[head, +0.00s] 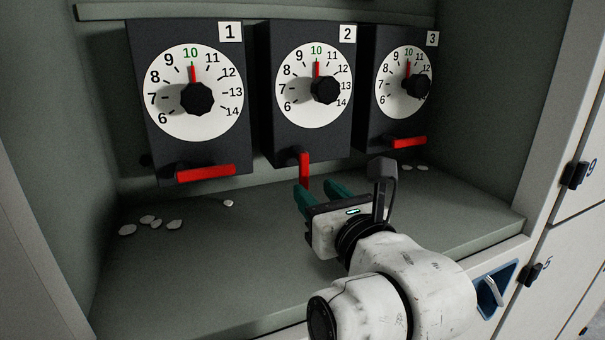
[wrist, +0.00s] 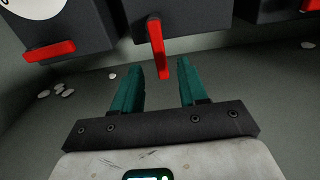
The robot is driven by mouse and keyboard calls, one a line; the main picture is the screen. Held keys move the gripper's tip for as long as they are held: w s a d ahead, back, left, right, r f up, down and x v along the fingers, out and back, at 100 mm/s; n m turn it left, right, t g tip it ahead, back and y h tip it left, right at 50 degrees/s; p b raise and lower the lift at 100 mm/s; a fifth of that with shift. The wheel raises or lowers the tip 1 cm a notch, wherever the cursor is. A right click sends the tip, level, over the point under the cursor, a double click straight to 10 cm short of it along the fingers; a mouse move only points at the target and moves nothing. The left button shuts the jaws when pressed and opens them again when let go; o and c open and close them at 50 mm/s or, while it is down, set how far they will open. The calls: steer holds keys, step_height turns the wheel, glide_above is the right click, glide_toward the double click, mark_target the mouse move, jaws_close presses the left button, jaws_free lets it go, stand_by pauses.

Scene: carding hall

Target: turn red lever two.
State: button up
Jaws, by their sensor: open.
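Box one (head: 150,110) and box three (head: 380,120) flank box two. Red lever one (head: 206,173) and red lever three (head: 409,142) lie nearly level. Several pale flakes (head: 150,222) lie on the shelf floor (head: 200,265). Side walls close the recess.

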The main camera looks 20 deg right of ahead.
mark_target(305, 181)
steer(key=w+p, duration=0.1)
steer(key=w, duration=0.5)
jaws_close()
stand_by(0.3)
